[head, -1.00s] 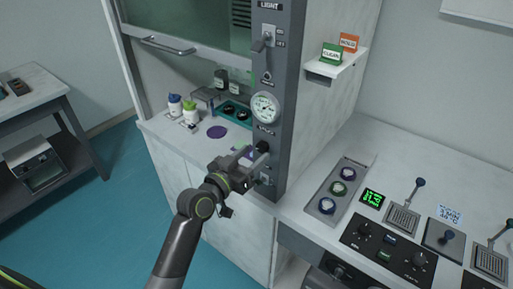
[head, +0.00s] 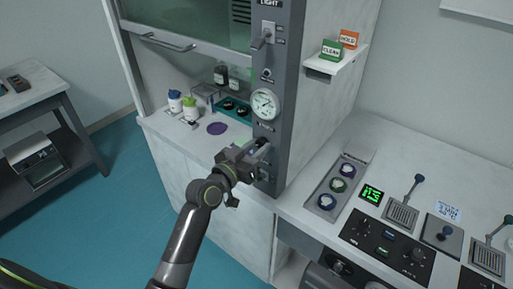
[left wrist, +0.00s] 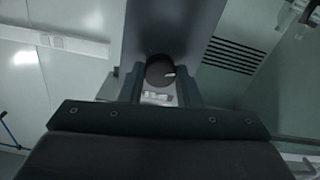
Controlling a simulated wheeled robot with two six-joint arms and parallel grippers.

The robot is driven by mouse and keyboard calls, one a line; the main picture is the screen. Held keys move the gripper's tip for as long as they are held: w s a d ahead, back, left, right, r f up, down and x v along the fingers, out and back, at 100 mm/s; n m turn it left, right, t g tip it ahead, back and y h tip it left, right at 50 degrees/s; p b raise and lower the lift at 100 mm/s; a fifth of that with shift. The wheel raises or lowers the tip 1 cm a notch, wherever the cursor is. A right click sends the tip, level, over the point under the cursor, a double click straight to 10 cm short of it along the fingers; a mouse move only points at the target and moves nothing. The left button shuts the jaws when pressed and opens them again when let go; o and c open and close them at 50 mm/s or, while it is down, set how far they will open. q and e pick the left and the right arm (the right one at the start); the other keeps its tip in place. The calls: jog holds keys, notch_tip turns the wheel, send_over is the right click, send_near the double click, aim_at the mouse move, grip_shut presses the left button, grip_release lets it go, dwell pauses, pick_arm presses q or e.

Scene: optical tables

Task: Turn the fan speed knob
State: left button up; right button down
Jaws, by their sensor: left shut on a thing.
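The fan speed knob is a dark round knob (left wrist: 160,71) with a white pointer mark, on the grey control column (head: 291,100) of the fume hood. In the left wrist view it sits between the two fingers of my left gripper (left wrist: 160,88). In the head view my left gripper (head: 258,150) reaches the column just below the round gauge (head: 265,104) and is shut on the knob, which it mostly hides. My right gripper is not in view.
A light switch lever (head: 263,39) is higher on the column. Bottles (head: 190,106) and a teal tray (head: 234,111) stand inside the hood at the left. A bench with a black knob panel (head: 388,244) and levers (head: 409,198) stands at the right.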

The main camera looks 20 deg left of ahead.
pick_arm(q)
jog(key=shift+n, duration=0.3)
jog(key=n+p, duration=0.1)
jog(key=n, duration=0.1)
jog(key=shift+r+n, duration=0.1)
jog(key=shift+n, duration=0.2)
jog(key=n+p, duration=0.2)
jog(key=n, duration=0.1)
jog(key=shift+n, duration=0.3)
jog(key=n+p, duration=0.2)
jog(key=n, duration=0.4)
jog(key=o, duration=1)
